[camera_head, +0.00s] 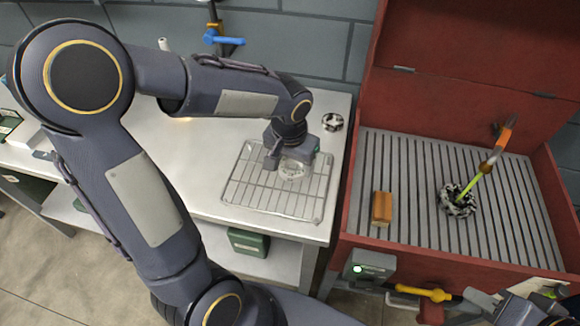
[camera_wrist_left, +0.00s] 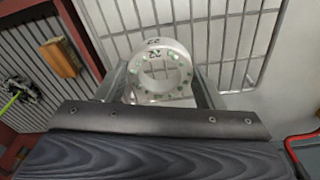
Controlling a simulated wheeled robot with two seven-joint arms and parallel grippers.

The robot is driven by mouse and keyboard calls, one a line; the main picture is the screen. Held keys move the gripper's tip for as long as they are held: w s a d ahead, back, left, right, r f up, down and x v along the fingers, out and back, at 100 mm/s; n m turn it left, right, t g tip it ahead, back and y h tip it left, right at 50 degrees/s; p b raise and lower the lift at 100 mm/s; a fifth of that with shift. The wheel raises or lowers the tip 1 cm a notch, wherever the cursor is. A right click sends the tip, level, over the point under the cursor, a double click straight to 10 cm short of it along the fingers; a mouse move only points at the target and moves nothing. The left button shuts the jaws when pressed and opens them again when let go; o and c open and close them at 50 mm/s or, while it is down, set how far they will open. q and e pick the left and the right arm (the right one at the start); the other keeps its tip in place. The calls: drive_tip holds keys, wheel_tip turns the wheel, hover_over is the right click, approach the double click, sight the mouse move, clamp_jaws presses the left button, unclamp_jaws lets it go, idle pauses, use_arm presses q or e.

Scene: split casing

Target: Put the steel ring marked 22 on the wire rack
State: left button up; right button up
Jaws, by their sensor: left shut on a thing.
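The steel ring (camera_head: 292,169) is pale and sits between the fingers of my left gripper (camera_head: 289,163), over the wire rack (camera_head: 240,200). In the left wrist view the ring (camera_wrist_left: 160,66) shows the marking 22 on its rim and green dots around its face. The left fingers are shut on it from both sides. The wire rack (camera_wrist_left: 212,38) lies behind it; I cannot tell whether the ring touches the wires. My right gripper (camera_head: 492,303) is partly in view at the lower right, and its jaws are unclear.
A black-and-white round part (camera_head: 332,121) stands on the table beyond the rack. The table left of the rack is clear.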

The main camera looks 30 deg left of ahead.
use_arm(q)
drive_tip(key=shift+w+a+f, duration=0.25)
drive_tip(key=shift+a+f, duration=0.1)
drive_tip(key=shift+f, duration=0.15)
drive_tip(key=shift+w+a+f, duration=0.1)
drive_tip(key=shift+f, duration=0.8)
drive_tip(key=shift+w+a+f, duration=0.1)
drive_tip(key=shift+f, duration=0.8)
drive_tip(key=shift+f, duration=0.2)
drive_tip(key=o, duration=1.3)
drive_tip(key=shift+c, duration=0.2)
wheel_tip(320, 180, up, 12)
drive_tip(key=s, duration=0.2)
drive_tip(key=s+d+n+t+h, duration=0.1)
drive_tip(key=s+n+t+h, duration=0.1)
drive_tip(key=s, duration=1.3)
drive_tip(key=shift+s+d+r+t+h, duration=0.2)
drive_tip(key=shift+s+r+t+h, duration=0.1)
drive_tip(key=shift+t+h, duration=0.7)
